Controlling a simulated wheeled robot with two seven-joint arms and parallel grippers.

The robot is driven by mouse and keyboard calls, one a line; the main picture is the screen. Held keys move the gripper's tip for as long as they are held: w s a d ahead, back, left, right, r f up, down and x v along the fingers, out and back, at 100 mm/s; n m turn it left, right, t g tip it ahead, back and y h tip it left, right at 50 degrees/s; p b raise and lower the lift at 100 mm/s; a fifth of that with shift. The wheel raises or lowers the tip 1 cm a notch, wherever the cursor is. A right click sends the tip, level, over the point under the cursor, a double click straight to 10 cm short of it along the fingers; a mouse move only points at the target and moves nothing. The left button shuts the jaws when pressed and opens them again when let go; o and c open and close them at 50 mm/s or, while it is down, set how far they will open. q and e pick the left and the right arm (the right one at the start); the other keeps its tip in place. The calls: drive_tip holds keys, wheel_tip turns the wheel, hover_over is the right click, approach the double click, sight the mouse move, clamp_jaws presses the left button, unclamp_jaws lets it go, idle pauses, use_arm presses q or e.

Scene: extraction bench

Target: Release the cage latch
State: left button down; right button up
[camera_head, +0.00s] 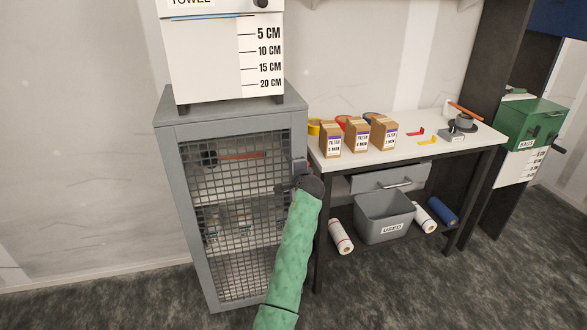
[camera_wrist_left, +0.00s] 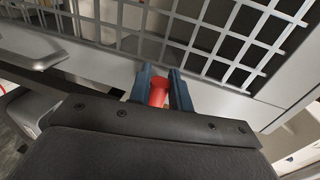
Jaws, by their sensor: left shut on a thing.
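The grey cage (camera_head: 173,215) with a mesh door stands at the left of the head view. My left arm, in a green sleeve, reaches up to the door's right edge, where my left gripper (camera_head: 284,187) is. In the left wrist view the two dark blue fingers of the left gripper (camera_wrist_left: 162,76) are shut on a red latch piece (camera_wrist_left: 158,93) beside the door frame. The mesh door (camera_wrist_left: 215,42) also shows there and looks closed. My right gripper is not in view.
A towel dispenser (camera_head: 205,60) stands on the cage. To the right, a workbench (camera_head: 460,148) carries filter boxes (camera_head: 357,138), rolls and small tools. A grey bin (camera_head: 383,215) and rolls sit on its lower shelf. A green device (camera_head: 533,122) is at far right. The floor in front is clear.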

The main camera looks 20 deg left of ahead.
use_arm(q)
drive_tip(key=shift+f, duration=0.1)
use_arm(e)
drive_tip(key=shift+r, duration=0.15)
use_arm(q)
drive_tip(key=c, duration=1.3)
unclamp_jaws()
drive_tip(key=shift+c, duration=0.2)
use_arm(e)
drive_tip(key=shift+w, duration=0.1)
